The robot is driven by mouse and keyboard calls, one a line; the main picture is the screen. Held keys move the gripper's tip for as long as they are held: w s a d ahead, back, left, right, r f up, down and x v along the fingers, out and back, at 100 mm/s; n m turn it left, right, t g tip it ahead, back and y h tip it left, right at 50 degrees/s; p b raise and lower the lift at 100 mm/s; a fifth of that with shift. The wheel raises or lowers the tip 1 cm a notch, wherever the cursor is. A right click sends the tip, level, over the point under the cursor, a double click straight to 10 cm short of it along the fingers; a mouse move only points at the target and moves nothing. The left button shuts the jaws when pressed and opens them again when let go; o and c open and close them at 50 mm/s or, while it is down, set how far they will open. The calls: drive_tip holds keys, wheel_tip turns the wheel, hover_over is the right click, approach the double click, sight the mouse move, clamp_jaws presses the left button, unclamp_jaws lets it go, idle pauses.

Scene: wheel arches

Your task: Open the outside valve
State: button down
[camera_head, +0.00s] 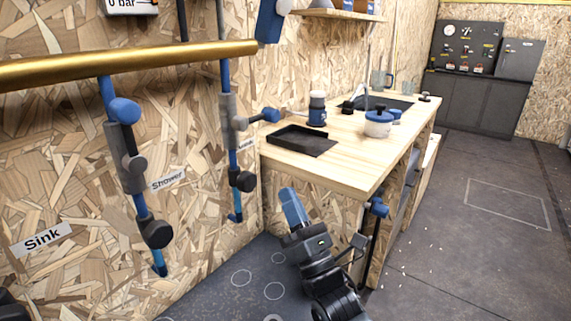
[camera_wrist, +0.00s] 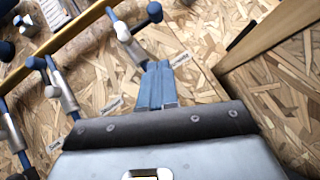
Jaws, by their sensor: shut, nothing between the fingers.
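The rightmost wall pipe carries a grey valve body (camera_head: 229,125) with a blue round-ended handle (camera_head: 269,115) sticking out to the right. A label (camera_head: 246,143), partly hidden by the pipe, sits beside it. In the wrist view the handle's blue knob (camera_wrist: 154,12) is at the top, just beyond my fingers, and the label (camera_wrist: 180,59) is right of the fingertips. My gripper (camera_head: 286,192), with blue fingers, is shut and empty, below and right of the handle, in front of the wooden counter's end. In the wrist view my fingertips (camera_wrist: 155,66) are together, apparently apart from the handle.
A similar valve marked "Shower" (camera_head: 168,181) is to the left, with a "Sink" label (camera_head: 41,239) farther left. A brass rail (camera_head: 130,62) crosses the wall above. The wooden counter (camera_head: 350,146) bears a black tray (camera_head: 299,139) and a pot (camera_head: 378,124). Open floor (camera_head: 470,250) lies right.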

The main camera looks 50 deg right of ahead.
drive_tip(key=p, duration=0.2)
approach(260, 119)
drive_tip(key=w+d+f, duration=0.1)
drive_tip(key=w+d, duration=0.1)
drive_tip(key=w, duration=0.1)
drive_tip(key=d+r, duration=0.1)
drive_tip(key=d+r+p, duration=0.1)
drive_tip(key=r, duration=0.1)
drive_tip(key=shift+w+d+r, duration=0.15)
drive_tip(key=shift+w+r, duration=0.1)
drive_tip(key=shift+w, duration=0.1)
